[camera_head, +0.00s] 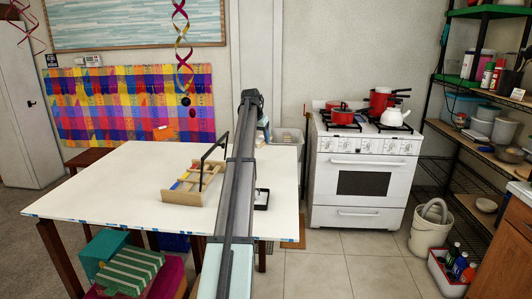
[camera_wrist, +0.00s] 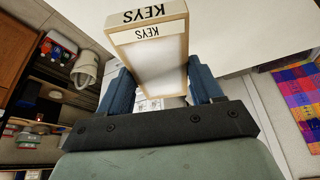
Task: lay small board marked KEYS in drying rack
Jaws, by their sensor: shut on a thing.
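The small board marked KEYS (camera_wrist: 155,60) is held between the blue fingers of my gripper (camera_wrist: 164,88) in the wrist view. It has a pale wooden edge and a white label, and the lettering reads upside down on its top edge. My gripper is shut on it. In the head view my arm hides most of the gripper and the board.
The white table (camera_head: 110,190) is bare left of the rack. A small black-framed item (camera_head: 262,205) lies just right of my arm. A white stove (camera_head: 363,175) with red pots and a kettle stands behind right. Shelves (camera_head: 480,140) and a bucket (camera_head: 430,225) are at the far right.

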